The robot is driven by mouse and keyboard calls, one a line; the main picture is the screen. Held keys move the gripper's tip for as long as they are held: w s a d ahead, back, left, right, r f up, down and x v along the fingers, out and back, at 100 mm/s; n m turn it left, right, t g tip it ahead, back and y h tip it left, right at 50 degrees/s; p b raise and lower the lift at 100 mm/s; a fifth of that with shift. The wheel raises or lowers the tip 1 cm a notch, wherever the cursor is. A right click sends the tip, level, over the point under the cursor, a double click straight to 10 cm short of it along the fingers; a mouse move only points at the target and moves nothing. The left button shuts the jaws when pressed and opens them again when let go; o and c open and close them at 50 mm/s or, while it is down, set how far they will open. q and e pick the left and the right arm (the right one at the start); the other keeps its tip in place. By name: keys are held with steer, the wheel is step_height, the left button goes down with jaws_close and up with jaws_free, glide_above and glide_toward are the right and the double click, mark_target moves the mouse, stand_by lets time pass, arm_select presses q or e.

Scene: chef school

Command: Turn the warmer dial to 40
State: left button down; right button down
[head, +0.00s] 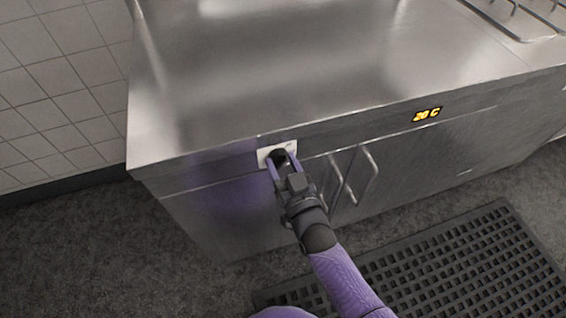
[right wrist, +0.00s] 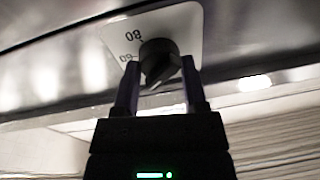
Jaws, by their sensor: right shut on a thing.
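The warmer dial (right wrist: 160,62) is a round black knob on a white plate (right wrist: 190,28) on the front edge of the steel counter. In the right wrist view, "80" and another marking partly hidden by the knob show on the plate. In the head view the dial (head: 281,155) is partly covered by my gripper. My right gripper (head: 280,165) is shut on the dial, one finger on each side of it, also seen in the right wrist view (right wrist: 160,80). The orange display (head: 427,114) on the counter front reads "20 C". My left gripper is not in view.
The steel counter top (head: 300,70) is bare near the dial. Cabinet doors with two upright handles (head: 352,178) lie just right of my gripper. A black rubber mat (head: 440,265) lies on the floor. A tiled wall (head: 55,90) stands at the left.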

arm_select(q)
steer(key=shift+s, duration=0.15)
arm_select(e)
steer(key=shift+c, duration=0.7)
jaws_free()
steer(key=shift+s, duration=0.1)
arm_select(q)
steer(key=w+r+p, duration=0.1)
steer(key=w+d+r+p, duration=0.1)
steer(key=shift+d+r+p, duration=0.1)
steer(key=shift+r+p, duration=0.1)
steer(key=shift+p, duration=0.1)
arm_select(e)
steer(key=r+v, duration=0.1)
steer(key=v, duration=0.8)
steer(key=shift+s+d+f, duration=0.15)
steer(key=shift+s+f, duration=0.2)
steer(key=shift+f, duration=0.2)
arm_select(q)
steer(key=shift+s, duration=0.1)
